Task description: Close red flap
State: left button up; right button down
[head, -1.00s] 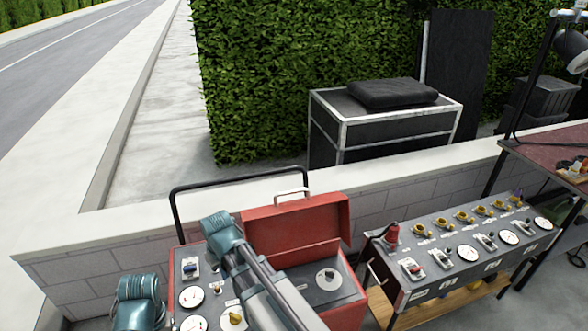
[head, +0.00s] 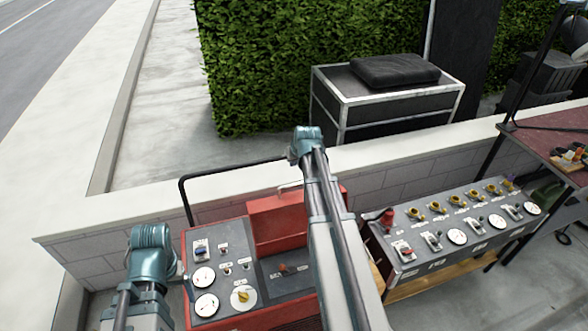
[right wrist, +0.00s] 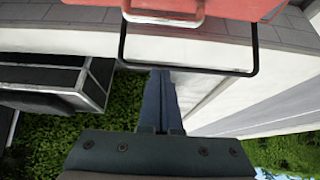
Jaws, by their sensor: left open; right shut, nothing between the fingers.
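The red flap (head: 277,222) is the lid of the red control box. It stands open at the back of the box, and my right arm hides its right part in the head view. Its red back and pale handle show at the top of the right wrist view (right wrist: 228,45). My right gripper (right wrist: 160,72) is shut and empty, behind the flap and apart from it, with its tips near the black rail. In the head view my right wrist is above and beyond the flap. My left gripper (head: 172,268) is left of the box; its fingers are mostly hidden.
The box's grey panel (head: 222,262) carries gauges and knobs. A black rail (head: 184,200) rises behind it, before a low pale wall (head: 120,222). A second console (head: 455,230) stands right. A black case (head: 385,108) and hedge lie beyond the wall.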

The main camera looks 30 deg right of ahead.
jog(key=b, duration=0.8)
send_over(293, 192)
jog(key=w+d, duration=0.1)
jog(key=w, duration=0.3)
notch_tip(293, 192, down, 8)
jog(key=s, duration=0.2)
jog(key=s+f, duration=0.1)
jog(key=shift+s+a+b, duration=0.2)
jog(key=shift+a+b, duration=0.15)
jog(key=shift+a, duration=0.05)
jog(key=shift+s+a, duration=0.1)
jog(key=shift+s, duration=0.2)
jog(key=shift+w, duration=0.1)
